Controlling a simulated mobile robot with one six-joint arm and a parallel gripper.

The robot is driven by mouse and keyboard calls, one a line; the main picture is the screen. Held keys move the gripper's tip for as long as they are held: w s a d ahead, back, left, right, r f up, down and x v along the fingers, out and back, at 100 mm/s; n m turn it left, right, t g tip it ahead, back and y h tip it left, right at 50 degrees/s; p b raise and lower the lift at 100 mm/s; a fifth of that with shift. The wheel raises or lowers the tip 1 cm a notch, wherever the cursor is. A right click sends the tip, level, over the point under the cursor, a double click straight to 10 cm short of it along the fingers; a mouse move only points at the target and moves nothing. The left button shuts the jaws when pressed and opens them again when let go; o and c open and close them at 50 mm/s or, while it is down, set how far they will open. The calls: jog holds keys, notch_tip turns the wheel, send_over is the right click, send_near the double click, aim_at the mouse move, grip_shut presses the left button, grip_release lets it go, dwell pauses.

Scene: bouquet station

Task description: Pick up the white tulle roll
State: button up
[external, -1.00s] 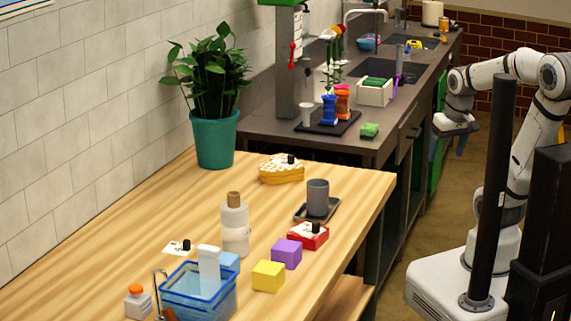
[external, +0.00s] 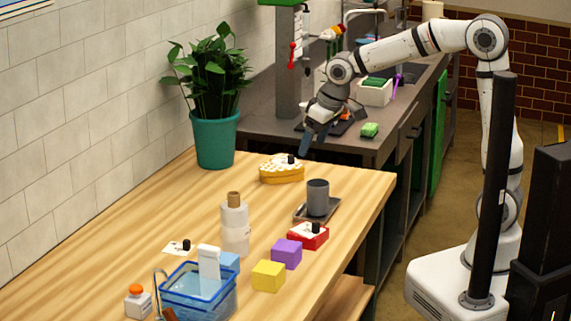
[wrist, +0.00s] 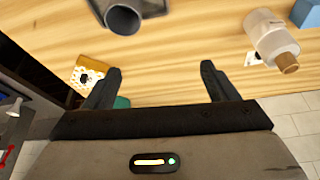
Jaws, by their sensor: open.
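The white tulle roll (external: 234,232) stands upright on the wooden table, with a brown core sticking out of its top. It also shows at the upper right of the wrist view (wrist: 268,32). My gripper (external: 304,150) hangs above the far part of the table, behind and to the right of the roll and well apart from it. In the wrist view my gripper (wrist: 160,83) has its two fingers spread, with only bare tabletop between them.
A grey cup (external: 318,198) on a dark tray stands right of the roll. Purple (external: 287,254) and yellow (external: 268,276) blocks, a red box (external: 308,237), a blue bin (external: 197,298) and a yellow-white item (external: 281,170) surround it. A potted plant (external: 214,142) stands by the wall.

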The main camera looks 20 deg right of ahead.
jog(key=s+a+f+n, duration=0.2)
jog(key=s+a, duration=0.1)
jog(key=a, duration=1)
jog(key=n+y, duration=0.1)
jog(key=n, duration=0.1)
send_over(231, 207)
jog(key=d, duration=0.3)
notch_tip(231, 207, down, 2)
jog(key=shift+s+f+g, duration=0.1)
jog(key=shift+f+g, duration=0.05)
jog(key=shift+g, duration=0.25)
jog(key=p+x, duration=0.2)
jog(key=x, duration=0.5)
jog(key=shift+a, duration=0.2)
jog(key=shift+c, duration=0.6)
jog(key=c, duration=1.3)
jog(key=shift+o, duration=0.2)
